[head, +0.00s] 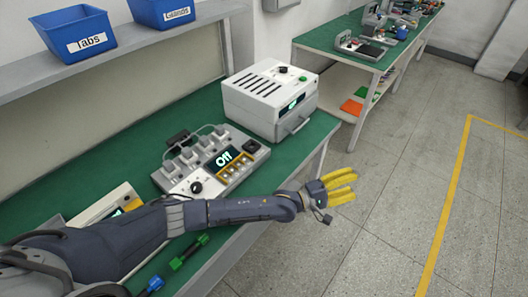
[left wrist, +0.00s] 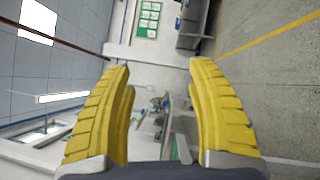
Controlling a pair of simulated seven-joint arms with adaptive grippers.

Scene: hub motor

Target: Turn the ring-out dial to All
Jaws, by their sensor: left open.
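A grey test fixture (head: 180,172) with a lit display (head: 223,159) reading "Off" stands on the green bench. A round black dial (head: 196,187) sits on a white plate at its front left corner; I take it for the ring-out dial, though its label is too small to read. My left gripper (head: 345,187), with yellow fingers, is out past the bench's front edge, right of the fixture and apart from it. In the left wrist view the left gripper (left wrist: 163,85) is open and empty, and the dial does not show. My right gripper is not in view.
A white oven-like box (head: 268,104) with a handle stands right of the fixture. My left forearm crosses above the bench front, over a cream device (head: 108,203). Green (head: 188,254) and blue-handled tools lie near the front edge. Blue bins (head: 75,30) sit on the shelf behind.

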